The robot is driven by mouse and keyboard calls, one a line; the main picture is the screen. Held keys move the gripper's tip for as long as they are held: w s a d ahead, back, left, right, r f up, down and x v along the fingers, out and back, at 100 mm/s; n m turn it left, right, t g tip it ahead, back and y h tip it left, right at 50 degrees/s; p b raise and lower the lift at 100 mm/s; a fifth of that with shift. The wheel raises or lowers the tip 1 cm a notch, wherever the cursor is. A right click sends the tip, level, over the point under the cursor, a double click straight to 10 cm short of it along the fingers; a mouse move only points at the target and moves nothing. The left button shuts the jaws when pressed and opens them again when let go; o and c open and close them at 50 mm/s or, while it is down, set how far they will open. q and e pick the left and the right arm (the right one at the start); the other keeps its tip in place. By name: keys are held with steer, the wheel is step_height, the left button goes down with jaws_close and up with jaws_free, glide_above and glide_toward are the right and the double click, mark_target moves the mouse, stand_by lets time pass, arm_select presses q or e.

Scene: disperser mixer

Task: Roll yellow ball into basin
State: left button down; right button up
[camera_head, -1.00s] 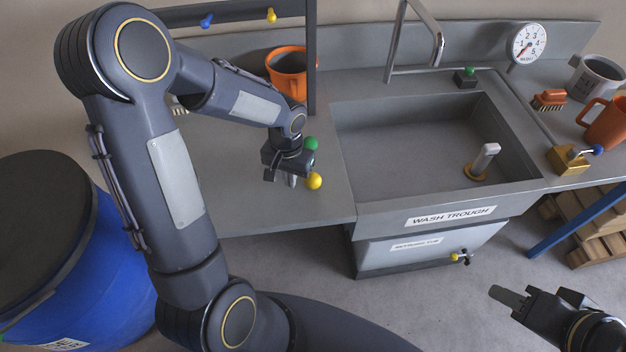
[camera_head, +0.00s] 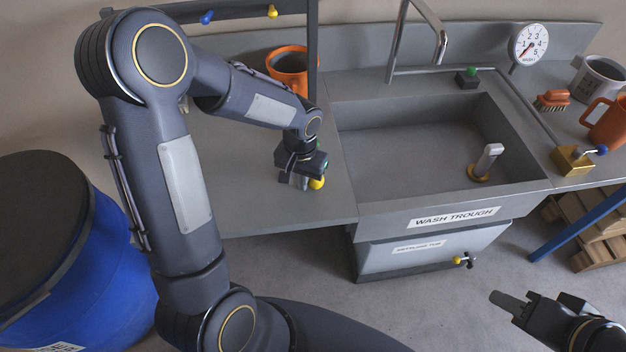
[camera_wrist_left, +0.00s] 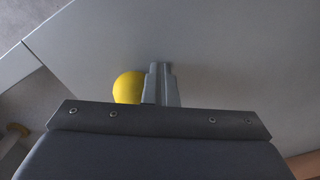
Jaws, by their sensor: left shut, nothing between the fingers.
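The yellow ball (camera_head: 317,184) rests on the grey counter left of the basin, partly covered by my left gripper. My left gripper (camera_head: 293,184) is shut and empty, low at the ball's left side. The left wrist view shows the ball (camera_wrist_left: 128,87) right beside the shut fingers (camera_wrist_left: 161,84); whether they touch I cannot tell. The basin (camera_head: 400,140) is the sunken wash trough to the right. My right gripper (camera_head: 508,300) is at the lower right, away from the counter; its opening is unclear.
A green ball is mostly hidden behind my left gripper. An orange container (camera_head: 287,62) stands at the counter's back. A drain plug (camera_head: 487,160) stands in the basin, and a tap (camera_head: 440,45) arches over it. The counter between ball and basin looks clear.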

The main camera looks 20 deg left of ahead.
mark_target(348, 184)
arm_select(q)
steer(key=shift+w+d+f, duration=0.1)
steer(key=shift+d+f, duration=0.1)
steer(key=shift+d, duration=0.3)
steer(key=shift+w+d, duration=0.2)
steer(key=shift+d, duration=0.1)
steer(key=shift+w+d, duration=0.35)
steer(key=shift+d, duration=0.25)
steer(key=shift+w+d, duration=0.25)
steer(key=shift+d, duration=0.25)
steer(key=shift+w+d+b, duration=0.2)
steer(key=shift+w+d, duration=0.15)
steer(key=shift+d, duration=0.2)
steer(key=shift+w+d+b, duration=0.15)
steer(key=shift+w+d, duration=0.15)
steer(key=shift+d, duration=0.25)
steer(key=shift+w+d, duration=0.3)
steer(key=shift+d, duration=0.25)
steer(key=shift+w+d+f, duration=0.1)
steer(key=shift+w+d, duration=0.25)
steer(key=shift+d, duration=0.05)
steer(key=shift+w+d, duration=0.25)
steer(key=shift+d, duration=0.25)
steer(key=shift+w+d, duration=0.35)
steer(key=shift+d, duration=0.2)
steer(key=shift+a, duration=0.15)
